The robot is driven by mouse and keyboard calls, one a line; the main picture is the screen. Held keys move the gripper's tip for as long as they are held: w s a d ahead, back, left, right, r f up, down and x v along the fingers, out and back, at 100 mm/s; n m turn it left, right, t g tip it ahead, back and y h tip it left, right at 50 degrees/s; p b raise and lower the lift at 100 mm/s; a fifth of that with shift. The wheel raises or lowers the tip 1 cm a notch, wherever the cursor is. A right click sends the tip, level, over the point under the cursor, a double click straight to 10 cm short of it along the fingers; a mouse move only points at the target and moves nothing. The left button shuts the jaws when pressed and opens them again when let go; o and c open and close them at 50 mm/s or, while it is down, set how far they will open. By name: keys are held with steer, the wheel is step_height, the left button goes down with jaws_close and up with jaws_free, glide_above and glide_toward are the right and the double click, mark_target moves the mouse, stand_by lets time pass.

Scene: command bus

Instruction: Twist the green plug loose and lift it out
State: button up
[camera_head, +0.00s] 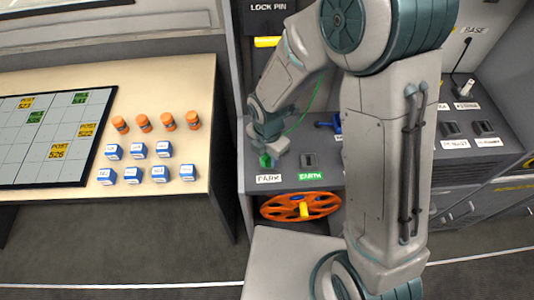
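The green plug (266,160) stands at the PARK socket (268,179) on the grey console, beside the socket marked EARTH (309,160). A thin green cable (307,105) rises behind it. My gripper (267,149) points down right above the plug, at or very close to its top. The gripper hides the upper part of the plug. I cannot tell whether the fingers close on it.
A blue plug (328,125) lies to the right, partly behind my arm. An orange reel (300,206) sits below the console shelf. A table (185,80) with blue blocks (139,151) and orange cylinders (144,122) stands left. My arm blocks the centre.

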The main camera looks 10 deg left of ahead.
jaws_close()
steer(key=n+p, duration=0.1)
steer(key=n, duration=0.1)
steer(key=shift+r+n, duration=0.1)
steer(key=shift+n, duration=0.2)
steer(key=shift+n+p, duration=0.35)
steer(key=shift+n, duration=0.45)
steer(key=shift+n+p, duration=0.6)
steer(key=shift+n, duration=0.2)
steer(key=shift+n+p, duration=0.6)
steer(key=shift+n, duration=0.6)
